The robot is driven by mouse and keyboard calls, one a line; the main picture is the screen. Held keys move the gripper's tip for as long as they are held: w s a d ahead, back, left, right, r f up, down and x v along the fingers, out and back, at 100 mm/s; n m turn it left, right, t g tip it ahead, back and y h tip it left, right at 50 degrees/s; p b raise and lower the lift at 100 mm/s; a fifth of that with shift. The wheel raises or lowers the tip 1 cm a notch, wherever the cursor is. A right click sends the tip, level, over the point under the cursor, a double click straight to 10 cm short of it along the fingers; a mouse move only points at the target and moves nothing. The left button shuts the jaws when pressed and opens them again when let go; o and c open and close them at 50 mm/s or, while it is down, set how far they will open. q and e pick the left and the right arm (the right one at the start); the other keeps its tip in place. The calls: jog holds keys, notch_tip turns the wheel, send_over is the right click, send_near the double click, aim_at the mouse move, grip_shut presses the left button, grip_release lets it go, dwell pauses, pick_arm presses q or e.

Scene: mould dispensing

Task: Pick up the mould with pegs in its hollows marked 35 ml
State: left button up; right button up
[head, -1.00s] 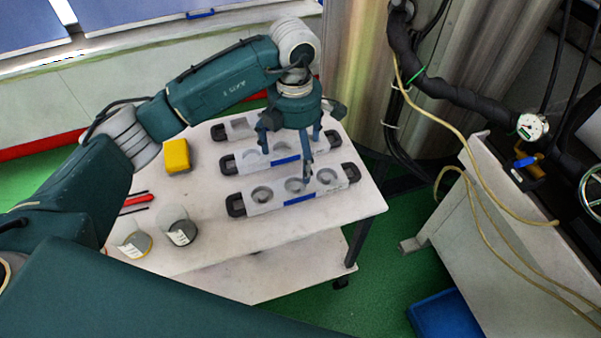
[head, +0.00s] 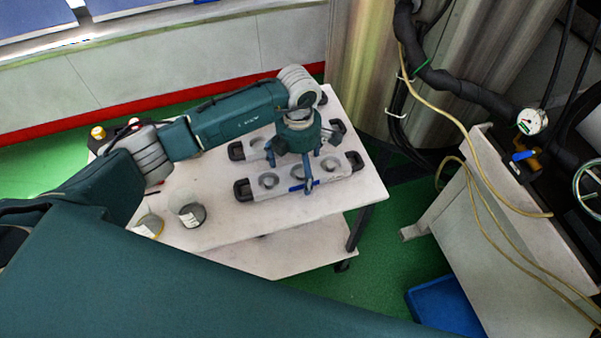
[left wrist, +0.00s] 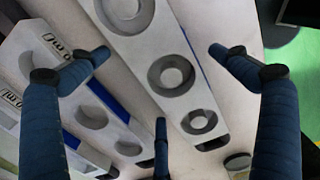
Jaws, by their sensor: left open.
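The near mould (head: 330,175) is a pale bar with round hollows, dark end handles and a blue strip. It lies on the white table under my left gripper (head: 300,168). In the left wrist view, this mould (left wrist: 150,47) runs between the spread fingers of the gripper (left wrist: 158,75); its hollows show rings around paler middles, like pegs. My left gripper is open and holds nothing. A second mould (head: 254,145) lies behind, partly covered by the gripper; in the wrist view its hollows (left wrist: 90,118) look plain. Labels there show "ml", but the numbers are unreadable.
A third mould is mostly hidden behind my arm. Two beakers (head: 190,213) stand at the table's left front. The table (head: 250,225) is clear in front of the near mould. A white cabinet (head: 480,220) with hoses stands to the right, a blue bin (head: 445,303) on the floor.

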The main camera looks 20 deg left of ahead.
pick_arm(q)
jog(key=c, duration=1.8)
jog(key=shift+w+r, duration=0.1)
jog(key=c, duration=0.3)
jog(key=shift+c, duration=0.2)
